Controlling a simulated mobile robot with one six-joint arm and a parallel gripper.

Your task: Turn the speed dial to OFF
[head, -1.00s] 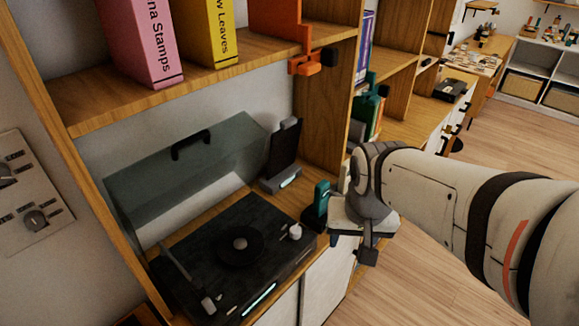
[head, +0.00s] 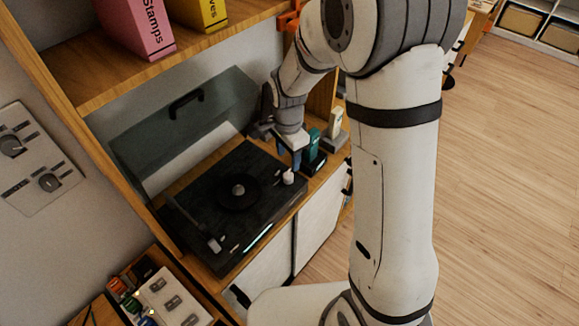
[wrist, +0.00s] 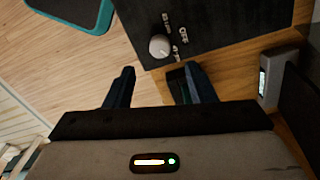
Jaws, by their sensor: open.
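The speed dial (head: 288,176) is a small pale knob at the right front corner of the black turntable (head: 195,222). In the wrist view the dial (wrist: 159,46) has small white labels beside it, one reading OFF; I cannot tell clearly which label its mark faces. My gripper (head: 293,160) is above and just behind the dial in the head view. Its dark jaws (wrist: 152,82) are open and empty. In the wrist view the dial lies just beyond the fingertips, roughly between them, apparently not touched.
A teal-edged device (head: 314,147) stands close to the right of my gripper, with a pale device (head: 335,124) behind it. The tinted lid (head: 185,120) stands open behind the turntable. A shelf (head: 180,62) with binders hangs above. A grey device (wrist: 276,78) is near the right jaw.

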